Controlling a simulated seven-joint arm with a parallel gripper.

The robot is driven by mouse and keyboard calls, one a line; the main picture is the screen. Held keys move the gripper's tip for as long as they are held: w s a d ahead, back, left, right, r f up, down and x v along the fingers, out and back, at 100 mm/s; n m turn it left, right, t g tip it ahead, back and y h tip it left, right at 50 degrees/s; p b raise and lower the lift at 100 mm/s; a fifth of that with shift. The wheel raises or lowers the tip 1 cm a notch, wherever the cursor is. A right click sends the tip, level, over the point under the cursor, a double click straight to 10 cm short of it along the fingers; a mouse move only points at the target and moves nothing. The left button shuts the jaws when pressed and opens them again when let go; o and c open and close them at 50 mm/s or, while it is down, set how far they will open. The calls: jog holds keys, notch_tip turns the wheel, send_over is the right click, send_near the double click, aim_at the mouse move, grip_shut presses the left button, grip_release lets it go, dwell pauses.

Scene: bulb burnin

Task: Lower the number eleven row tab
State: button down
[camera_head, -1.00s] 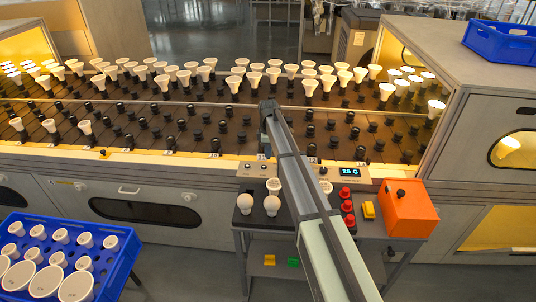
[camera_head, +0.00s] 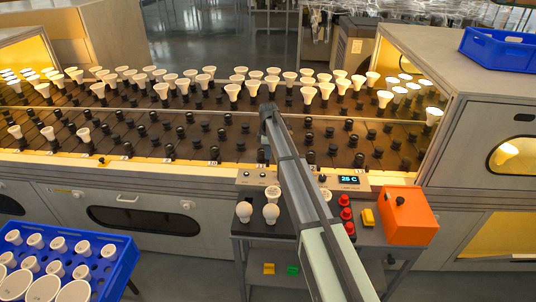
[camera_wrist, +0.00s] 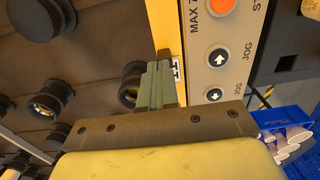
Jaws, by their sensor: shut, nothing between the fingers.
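My gripper (camera_wrist: 155,85) is shut and empty. In the wrist view its greenish fingers point at the yellow front rail (camera_wrist: 165,35) of the burn-in rack. A small white label with dark marks (camera_wrist: 175,70) sits on the rail right beside the fingertips. Its number is partly covered and I cannot read it. I cannot tell whether the fingers touch a tab there. In the head view the number ten label (camera_head: 213,162) shows on the front rail. The rail spot to its right is largely hidden by my arm, and no number eleven tab can be made out.
A control panel (camera_wrist: 215,70) with jog buttons lies close right of the fingers. Black sockets (camera_wrist: 50,98) stand close left. A bench holds bulbs (camera_head: 271,214), red buttons (camera_head: 346,214) and an orange box (camera_head: 408,216). A blue bulb crate (camera_head: 118,272) stands lower left.

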jog(key=shift+r, duration=0.15)
jog(key=shift+r, duration=0.65)
jog(key=shift+r, duration=0.75)
notch_tip(320, 180, up, 2)
jog(key=shift+r, duration=0.2)
jog(key=w+r, duration=0.5)
jog(key=w, duration=0.3)
jog(key=shift+w+r, duration=0.2)
jog(key=shift+r, duration=0.15)
